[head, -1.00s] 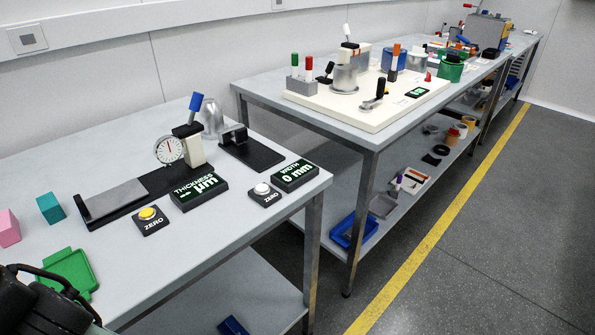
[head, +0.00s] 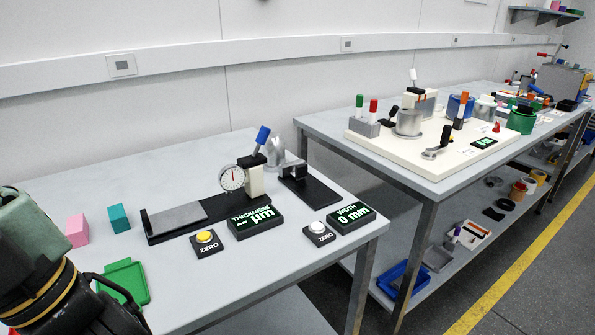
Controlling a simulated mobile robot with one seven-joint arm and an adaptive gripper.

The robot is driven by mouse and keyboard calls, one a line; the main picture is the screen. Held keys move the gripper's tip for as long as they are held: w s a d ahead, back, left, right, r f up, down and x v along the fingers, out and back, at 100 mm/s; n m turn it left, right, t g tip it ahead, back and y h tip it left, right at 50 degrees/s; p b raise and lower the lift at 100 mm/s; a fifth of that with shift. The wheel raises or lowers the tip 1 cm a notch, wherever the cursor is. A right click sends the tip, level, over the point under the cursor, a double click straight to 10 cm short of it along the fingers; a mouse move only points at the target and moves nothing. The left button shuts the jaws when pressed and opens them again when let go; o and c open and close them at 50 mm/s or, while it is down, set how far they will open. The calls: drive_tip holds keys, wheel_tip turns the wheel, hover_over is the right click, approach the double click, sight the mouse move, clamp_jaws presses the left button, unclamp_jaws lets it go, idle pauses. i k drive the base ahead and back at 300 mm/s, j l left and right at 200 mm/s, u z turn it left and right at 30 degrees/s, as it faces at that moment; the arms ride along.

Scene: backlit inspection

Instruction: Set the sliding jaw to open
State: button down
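The width gauge is a black base plate (head: 318,194) near the back right of the near bench in the head view. A dark, upright sliding jaw (head: 292,169) stands at its far left end, beside a grey metal fixture (head: 274,152). Any gap between the jaw parts is too small to tell. The width display (head: 351,217) in front reads 0 mm. My dark wrist parts with a cable show at the bottom left, well away from the jaw. My gripper's fingers are not in view.
A thickness gauge (head: 178,218) with a dial and blue-topped lever stands left of the jaw. A yellow zero button (head: 204,237) and a white one (head: 317,227) are in front. Pink (head: 77,230) and teal (head: 118,218) blocks and a green tray (head: 124,283) are at left.

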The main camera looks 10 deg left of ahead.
sight(299, 170)
drive_tip(key=i+j+z, duration=0.1)
drive_tip(key=z, duration=0.3)
drive_tip(key=i+j+z, duration=0.15)
drive_tip(key=i+z, duration=0.2)
